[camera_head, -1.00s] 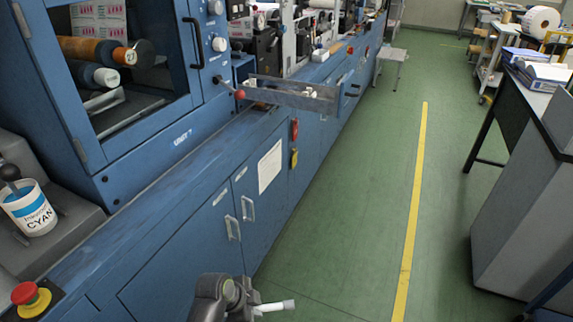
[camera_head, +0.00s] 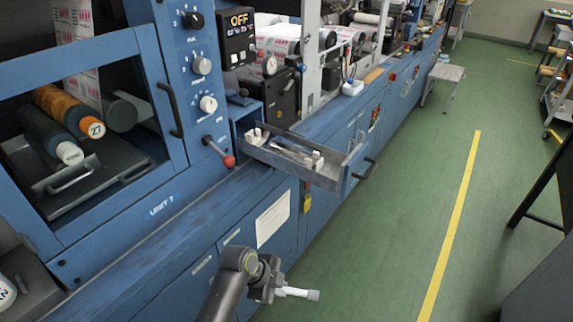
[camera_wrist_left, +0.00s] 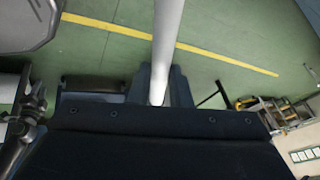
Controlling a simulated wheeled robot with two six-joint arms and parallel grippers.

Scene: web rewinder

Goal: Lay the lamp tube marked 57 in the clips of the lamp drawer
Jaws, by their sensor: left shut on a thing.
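My left gripper (camera_head: 272,285) is low in the head view, in front of the blue cabinet doors. It is shut on a slim white tube (camera_head: 297,292) with a grey end, which sticks out to the right. The tube (camera_wrist_left: 167,45) also shows in the left wrist view, running up from between the fingers (camera_wrist_left: 160,88). No number can be read on it. The lamp drawer (camera_head: 300,165) stands pulled out of the blue machine, above and beyond the gripper. White clips and thin pale pieces show inside it. My right gripper is out of view.
A red-knobbed lever (camera_head: 228,161) sticks out left of the drawer. A ledge (camera_head: 150,235) runs along the machine front. A grey step stool (camera_head: 443,85) stands farther back.

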